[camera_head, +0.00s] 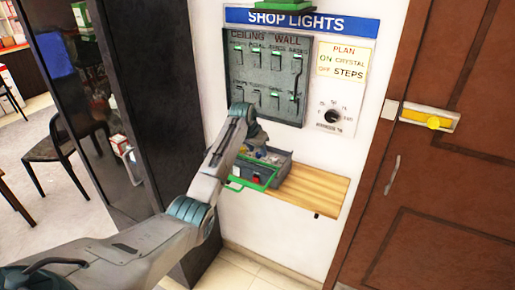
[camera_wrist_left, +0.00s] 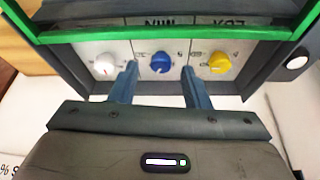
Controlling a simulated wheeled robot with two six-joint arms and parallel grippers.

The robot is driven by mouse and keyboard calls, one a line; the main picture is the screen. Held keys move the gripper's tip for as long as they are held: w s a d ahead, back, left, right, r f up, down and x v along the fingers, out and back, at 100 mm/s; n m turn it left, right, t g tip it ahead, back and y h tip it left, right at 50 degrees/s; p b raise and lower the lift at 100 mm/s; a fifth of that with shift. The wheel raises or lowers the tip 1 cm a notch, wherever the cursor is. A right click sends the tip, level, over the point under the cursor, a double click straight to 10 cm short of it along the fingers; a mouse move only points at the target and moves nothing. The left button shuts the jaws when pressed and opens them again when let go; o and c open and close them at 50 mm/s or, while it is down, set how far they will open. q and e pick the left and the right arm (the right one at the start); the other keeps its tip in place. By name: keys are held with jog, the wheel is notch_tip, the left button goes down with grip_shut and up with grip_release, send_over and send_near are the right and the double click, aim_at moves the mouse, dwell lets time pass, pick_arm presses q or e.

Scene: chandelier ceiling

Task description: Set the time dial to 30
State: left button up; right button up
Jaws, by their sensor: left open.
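A grey box (camera_head: 283,165) with a green-edged open front stands on a wooden shelf. In the left wrist view its panel holds a white dial (camera_wrist_left: 104,64), a blue dial (camera_wrist_left: 161,63) and a yellow dial (camera_wrist_left: 219,62). Upside-down labels mark the panel; the one by the blue dial seems to read MIN. Scale numbers are too small to read. My left gripper (camera_head: 260,145) is at the box. In the left wrist view its fingers (camera_wrist_left: 159,74) are open, one on each side of the blue dial, with gaps visible. My right gripper is out of view.
The wooden shelf (camera_head: 312,190) has bare room right of the box. Above hangs a dark switch panel (camera_head: 266,77) with levers. A black round knob (camera_head: 332,116) is on the wall beside it. A dark cabinet (camera_head: 155,95) stands left, a brown door (camera_head: 440,170) right.

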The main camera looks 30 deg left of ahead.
pick_arm(q)
jog(key=shift+f, duration=0.35)
jog(key=shift+w+f, duration=0.1)
grip_shut()
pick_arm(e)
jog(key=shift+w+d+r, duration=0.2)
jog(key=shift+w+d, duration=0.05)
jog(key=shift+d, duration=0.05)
